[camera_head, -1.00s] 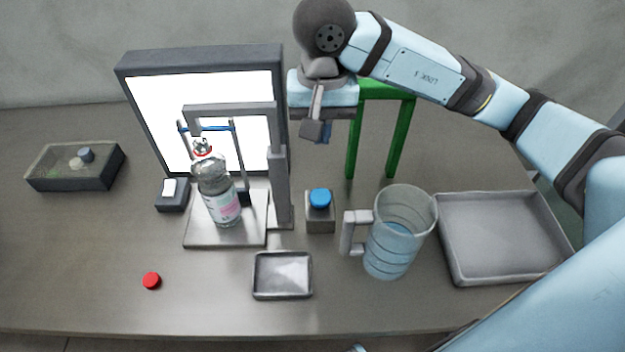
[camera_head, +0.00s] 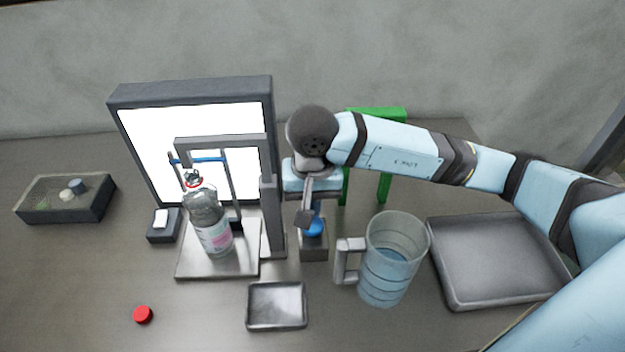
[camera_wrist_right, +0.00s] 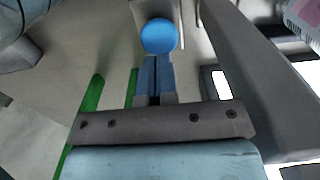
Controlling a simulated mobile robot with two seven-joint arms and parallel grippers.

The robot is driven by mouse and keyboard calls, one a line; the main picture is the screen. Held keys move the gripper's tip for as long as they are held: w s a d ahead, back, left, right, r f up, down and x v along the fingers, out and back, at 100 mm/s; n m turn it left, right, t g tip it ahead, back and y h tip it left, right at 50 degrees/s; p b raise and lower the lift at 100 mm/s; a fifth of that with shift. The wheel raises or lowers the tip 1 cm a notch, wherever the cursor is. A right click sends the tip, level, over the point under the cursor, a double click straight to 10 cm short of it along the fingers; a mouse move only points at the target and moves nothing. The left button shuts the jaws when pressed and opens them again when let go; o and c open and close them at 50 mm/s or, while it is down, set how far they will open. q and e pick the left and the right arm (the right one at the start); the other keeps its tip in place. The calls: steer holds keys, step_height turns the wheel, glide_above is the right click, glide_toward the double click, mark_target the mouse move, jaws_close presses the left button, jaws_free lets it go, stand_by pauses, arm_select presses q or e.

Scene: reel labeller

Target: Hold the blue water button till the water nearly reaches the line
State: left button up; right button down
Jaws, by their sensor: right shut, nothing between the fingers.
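The blue water button (camera_head: 314,229) sits on a small grey block (camera_head: 314,249) beside the filling stand's post. My right gripper (camera_head: 308,217) is shut and empty, low over the button. In the right wrist view the closed fingertips (camera_wrist_right: 155,62) reach the edge of the blue button (camera_wrist_right: 159,37); I cannot tell if they touch it. The clear bottle (camera_head: 212,228) with a pink and white label stands upright on the stand's plate (camera_head: 190,262). Its water level and the line cannot be made out. My left gripper is not in view.
A clear jug (camera_head: 390,262) with water stands right of the button, its handle towards it. A grey tray (camera_head: 497,297) is at the right, a small tray (camera_head: 277,317) in front. A red cap (camera_head: 143,314) lies front left. A green frame (camera_head: 385,184) stands behind my arm.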

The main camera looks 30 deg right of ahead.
mark_target(313, 222)
step_height(313, 222, down, 3)
steer(key=shift+r, duration=0.1)
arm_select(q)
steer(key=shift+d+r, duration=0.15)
arm_select(e)
steer(key=shift+f, duration=0.2)
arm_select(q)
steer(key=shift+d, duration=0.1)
